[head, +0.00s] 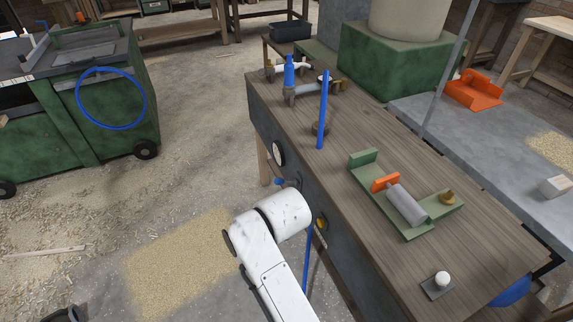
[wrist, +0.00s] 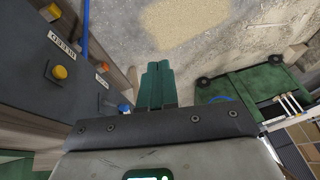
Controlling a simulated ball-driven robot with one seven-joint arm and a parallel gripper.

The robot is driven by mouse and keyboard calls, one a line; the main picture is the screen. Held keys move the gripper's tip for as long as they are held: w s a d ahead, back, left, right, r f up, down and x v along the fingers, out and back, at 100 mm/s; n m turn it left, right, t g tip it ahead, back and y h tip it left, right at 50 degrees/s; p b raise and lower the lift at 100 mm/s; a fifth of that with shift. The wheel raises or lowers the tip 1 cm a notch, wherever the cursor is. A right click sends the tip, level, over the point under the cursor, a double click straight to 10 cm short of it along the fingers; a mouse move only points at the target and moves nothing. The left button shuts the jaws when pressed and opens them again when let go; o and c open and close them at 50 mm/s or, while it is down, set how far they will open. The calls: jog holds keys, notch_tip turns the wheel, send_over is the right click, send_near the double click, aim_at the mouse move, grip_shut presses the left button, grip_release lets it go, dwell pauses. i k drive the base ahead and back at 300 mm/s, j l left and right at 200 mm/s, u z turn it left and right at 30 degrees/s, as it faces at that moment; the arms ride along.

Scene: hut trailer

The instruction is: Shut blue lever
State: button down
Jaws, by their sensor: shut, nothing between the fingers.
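A long blue lever (head: 323,112) stands nearly upright from a round brown mount on the wooden bench top in the head view. A shorter blue handle (head: 289,70) rises from the metal pipe fitting (head: 305,90) behind it, to the left. I cannot tell which of the two is the lever meant. My gripper (wrist: 157,85) shows in the wrist view with its dark green fingers together and empty. It is beside the grey bench front, apart from both blue handles. The head view shows my white arm in front of the bench, but my fingers are hidden there.
The bench front (wrist: 40,85) carries a yellow knob (wrist: 60,72) and a blue knob (wrist: 124,108). A green bracket with a grey cylinder (head: 405,205) sits on the bench top. A green cart (head: 85,100) with a blue hoop stands left. Floor between is open.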

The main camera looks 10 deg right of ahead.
aim_at(278, 181)
jog(key=i+l, duration=0.65)
jog(key=i, duration=0.1)
